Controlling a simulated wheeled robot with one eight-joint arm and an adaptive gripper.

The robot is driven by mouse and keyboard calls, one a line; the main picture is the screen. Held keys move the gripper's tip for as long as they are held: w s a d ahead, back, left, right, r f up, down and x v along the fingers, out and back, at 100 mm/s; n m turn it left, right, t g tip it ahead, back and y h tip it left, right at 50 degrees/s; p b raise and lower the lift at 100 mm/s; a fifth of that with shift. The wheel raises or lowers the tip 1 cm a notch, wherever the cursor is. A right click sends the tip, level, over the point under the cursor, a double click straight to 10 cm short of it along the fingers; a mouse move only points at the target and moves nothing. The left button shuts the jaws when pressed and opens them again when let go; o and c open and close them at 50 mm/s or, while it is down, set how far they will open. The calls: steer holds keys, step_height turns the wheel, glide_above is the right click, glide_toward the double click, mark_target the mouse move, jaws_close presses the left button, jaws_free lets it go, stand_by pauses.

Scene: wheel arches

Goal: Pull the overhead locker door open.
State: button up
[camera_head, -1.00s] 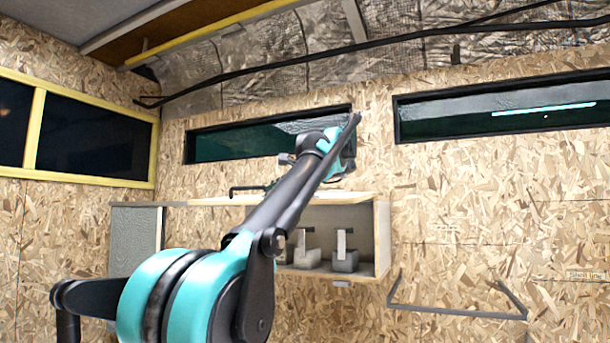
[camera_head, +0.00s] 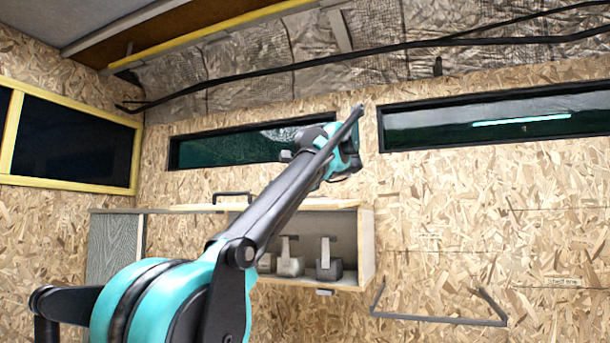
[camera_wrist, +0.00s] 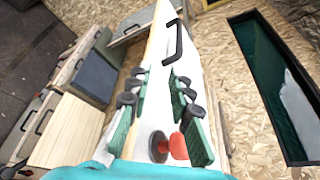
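The overhead locker (camera_head: 367,245) hangs on the chipboard wall in the head view, and its front is uncovered. Its door (camera_head: 330,204) is swung up to about level and shows nearly edge-on along the top. A black bar handle (camera_head: 232,194) stands up on it. In the wrist view the door is a long pale panel (camera_wrist: 158,75), with the handle (camera_wrist: 178,45) near its far end. My gripper (camera_wrist: 161,80) is open, its teal fingers apart over the panel, short of the handle. Nothing shows held. In the head view my arm hides part of the locker.
Grey objects (camera_head: 329,262) stand inside the locker. A grey panel (camera_head: 115,250) adjoins it at left. A dark wall frame (camera_head: 440,320) is at lower right. Long windows (camera_head: 480,120) lie above. Cabinets with handles (camera_wrist: 45,120) show at left in the wrist view.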

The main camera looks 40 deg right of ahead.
steer(key=v, duration=1.2)
steer(key=shift+d+r, duration=0.15)
steer(key=shift+r, duration=0.25)
stand_by(0.6)
steer(key=shift+s, duration=0.1)
stand_by(0.5)
